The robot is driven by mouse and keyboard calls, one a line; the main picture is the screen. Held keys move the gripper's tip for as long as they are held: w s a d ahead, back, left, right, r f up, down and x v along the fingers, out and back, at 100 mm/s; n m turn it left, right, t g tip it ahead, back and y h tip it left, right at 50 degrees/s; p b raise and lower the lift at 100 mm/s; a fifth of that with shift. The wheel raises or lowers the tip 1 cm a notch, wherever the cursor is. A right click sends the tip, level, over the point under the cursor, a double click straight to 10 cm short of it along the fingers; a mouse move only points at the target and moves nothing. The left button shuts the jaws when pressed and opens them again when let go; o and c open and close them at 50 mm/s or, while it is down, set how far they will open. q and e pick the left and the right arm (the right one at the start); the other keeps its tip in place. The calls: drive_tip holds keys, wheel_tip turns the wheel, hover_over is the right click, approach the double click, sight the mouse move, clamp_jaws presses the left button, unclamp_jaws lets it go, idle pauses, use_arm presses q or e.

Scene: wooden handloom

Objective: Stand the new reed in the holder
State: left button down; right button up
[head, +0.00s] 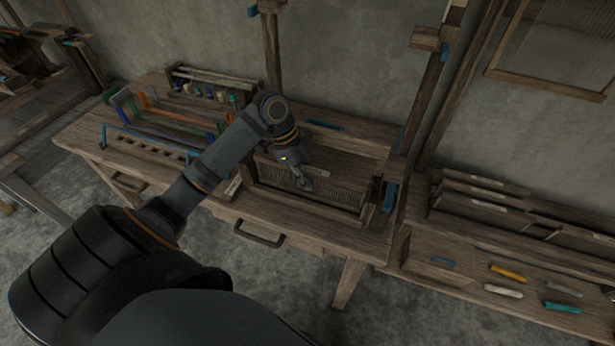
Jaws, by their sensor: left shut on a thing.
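My left gripper (304,184) is over the middle of the reed (335,197), a long, narrow, comb-like piece with fine upright teeth. The gripper is shut on the reed's upper edge. The reed stands upright, lengthwise between the wooden end posts of the holder (369,214) on the bench. Its lower edge is at the holder's base; I cannot tell whether it is fully seated. The gripper and wrist hide part of the reed's middle and the boards behind. My right gripper is not clearly in view.
The wooden bench (80,143) carries a rack of coloured pieces (170,125) on the left. A blue piece (389,196) is beside the holder's right end. A lower shelf (470,262) at right holds several coloured tools. Upright loom posts (272,50) rise behind.

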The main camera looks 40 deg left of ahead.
use_arm(q)
drive_tip(key=shift+f+b, duration=0.5)
drive_tip(key=shift+f, duration=0.7)
drive_tip(key=c, duration=1.3)
unclamp_jaws()
drive_tip(key=shift+o, duration=0.2)
drive_tip(key=shift+r, duration=0.1)
drive_tip(key=v, duration=1.2)
